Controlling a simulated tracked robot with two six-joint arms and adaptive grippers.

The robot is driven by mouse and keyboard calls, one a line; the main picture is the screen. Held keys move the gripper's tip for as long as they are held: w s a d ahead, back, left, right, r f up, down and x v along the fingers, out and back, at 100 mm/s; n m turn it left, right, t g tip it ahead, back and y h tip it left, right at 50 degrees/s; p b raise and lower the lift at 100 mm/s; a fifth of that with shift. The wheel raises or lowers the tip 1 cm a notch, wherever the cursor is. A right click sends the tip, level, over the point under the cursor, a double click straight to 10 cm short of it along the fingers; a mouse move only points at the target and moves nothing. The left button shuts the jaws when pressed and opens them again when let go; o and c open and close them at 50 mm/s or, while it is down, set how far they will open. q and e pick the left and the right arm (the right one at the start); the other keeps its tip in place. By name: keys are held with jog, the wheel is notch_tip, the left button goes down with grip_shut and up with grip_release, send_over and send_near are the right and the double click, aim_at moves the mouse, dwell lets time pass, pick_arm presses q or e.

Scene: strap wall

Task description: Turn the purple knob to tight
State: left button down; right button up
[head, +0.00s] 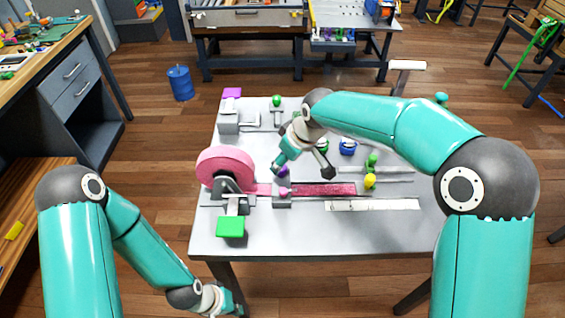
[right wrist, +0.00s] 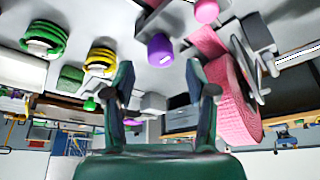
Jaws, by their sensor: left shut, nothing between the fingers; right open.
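The purple knob (head: 283,171) stands on the table just right of the pink strap roll (head: 224,163), partly hidden by my right gripper's finger. In the right wrist view the purple knob (right wrist: 160,49) is a short cylinder beyond and between the fingertips, with a visible gap from them. My right gripper (head: 302,170) is open and empty, over the table beside the knob; its spread fingers also show in the right wrist view (right wrist: 159,88). My left gripper (head: 229,303) is low at the bottom edge, in front of the table, shut and partly cut off.
A pink knob (head: 283,192) sits close to the purple one, above the pink strap (head: 325,189). A green block (head: 231,226), a yellow knob (head: 370,181) and a blue knob (head: 348,147) are also on the table (head: 300,238). The table's front right is clear.

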jog(key=shift+x, duration=1.55)
grip_shut()
